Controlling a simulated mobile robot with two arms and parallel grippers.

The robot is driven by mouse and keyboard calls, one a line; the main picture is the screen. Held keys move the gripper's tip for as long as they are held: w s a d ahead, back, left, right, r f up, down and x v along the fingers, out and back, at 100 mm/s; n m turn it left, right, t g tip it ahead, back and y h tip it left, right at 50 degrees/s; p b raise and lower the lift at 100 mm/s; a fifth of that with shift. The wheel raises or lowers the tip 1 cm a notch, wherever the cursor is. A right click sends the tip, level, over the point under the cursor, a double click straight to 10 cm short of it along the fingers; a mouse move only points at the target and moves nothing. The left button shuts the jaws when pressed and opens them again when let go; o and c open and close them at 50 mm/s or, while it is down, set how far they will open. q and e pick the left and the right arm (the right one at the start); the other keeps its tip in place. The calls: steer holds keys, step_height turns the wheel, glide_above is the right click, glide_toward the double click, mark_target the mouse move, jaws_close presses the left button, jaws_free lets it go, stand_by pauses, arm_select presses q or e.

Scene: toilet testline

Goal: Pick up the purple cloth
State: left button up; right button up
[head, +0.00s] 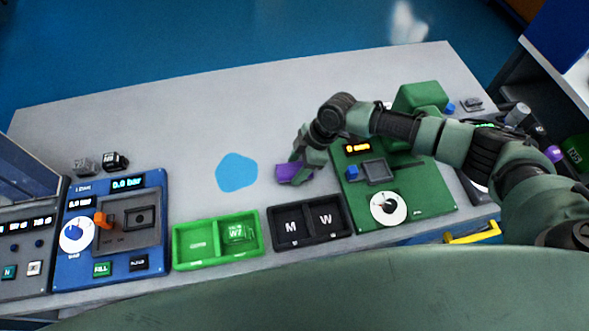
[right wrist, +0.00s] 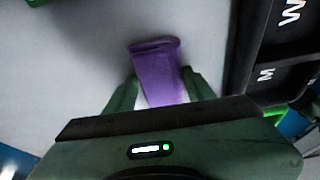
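The purple cloth (head: 294,174) lies on the grey table, just behind the black tray in the head view. In the right wrist view the purple cloth (right wrist: 158,72) is a folded rectangular piece between my right gripper's fingers. My right gripper (head: 303,168) reaches down over it from the right. In the wrist view the right gripper (right wrist: 160,88) has its two green fingers apart, one on each side of the cloth. The right finger looks very near its edge; whether they touch cannot be told. My left gripper is not in view.
A black tray (head: 272,243) marked M and W and a green tray (head: 177,262) stand along the front edge. A green test panel (head: 437,207) is right of the cloth. A blue patch (head: 236,172) lies left. The table's back left is clear.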

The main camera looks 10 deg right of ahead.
steer(key=shift+c, duration=1)
steer(key=shift+r, duration=0.15)
